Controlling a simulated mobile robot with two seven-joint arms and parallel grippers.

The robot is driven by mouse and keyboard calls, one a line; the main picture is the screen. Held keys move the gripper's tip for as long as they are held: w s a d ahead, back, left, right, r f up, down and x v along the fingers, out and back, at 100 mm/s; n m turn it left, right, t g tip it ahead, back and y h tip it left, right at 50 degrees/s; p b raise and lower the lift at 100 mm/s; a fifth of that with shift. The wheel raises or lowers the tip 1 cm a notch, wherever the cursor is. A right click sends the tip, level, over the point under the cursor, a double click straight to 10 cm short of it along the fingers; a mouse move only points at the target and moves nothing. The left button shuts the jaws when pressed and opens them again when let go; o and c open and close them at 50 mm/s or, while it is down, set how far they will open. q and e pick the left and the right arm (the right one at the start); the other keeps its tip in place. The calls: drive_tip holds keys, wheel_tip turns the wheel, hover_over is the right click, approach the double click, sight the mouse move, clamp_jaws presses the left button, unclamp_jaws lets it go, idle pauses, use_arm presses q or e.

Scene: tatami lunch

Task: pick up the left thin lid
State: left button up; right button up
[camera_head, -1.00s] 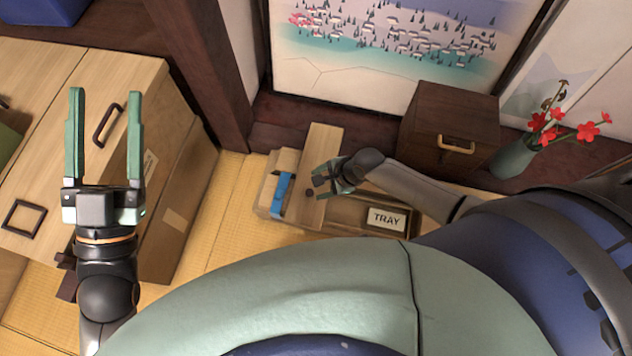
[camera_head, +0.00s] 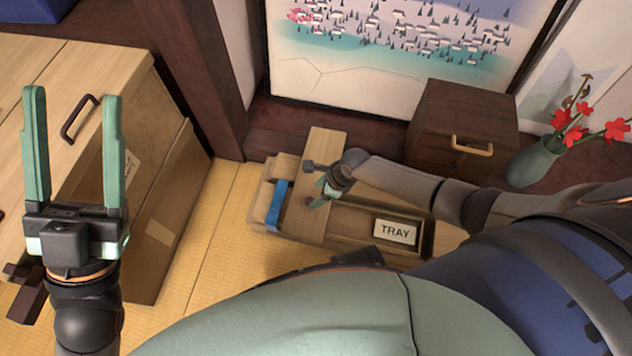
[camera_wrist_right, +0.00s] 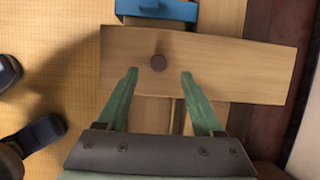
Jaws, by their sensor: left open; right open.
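My left gripper (camera_head: 73,92) is open and empty, in front of the large wooden chest (camera_head: 125,75).
A blue piece (camera_head: 278,205) sits in the box left of the lid, and a TRAY label (camera_head: 396,231) lies to the right. A dark drawer cabinet (camera_head: 465,115) and a vase of red flowers (camera_head: 533,160) stand at right. Tatami (camera_head: 210,235) is clear between chest and box.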

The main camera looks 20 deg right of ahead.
sight(310, 200)
drive_tip(key=b+x, duration=0.3)
drive_tip(key=x, duration=0.1)
drive_tip(key=shift+s+f+b, duration=0.1)
drive_tip(key=shift+s+b, duration=0.05)
drive_tip(key=shift+b, duration=0.2)
drive_tip(key=shift+a+f+b, duration=0.3)
drive_tip(key=shift+f+b, duration=0.15)
clamp_jaws()
idle(0.8)
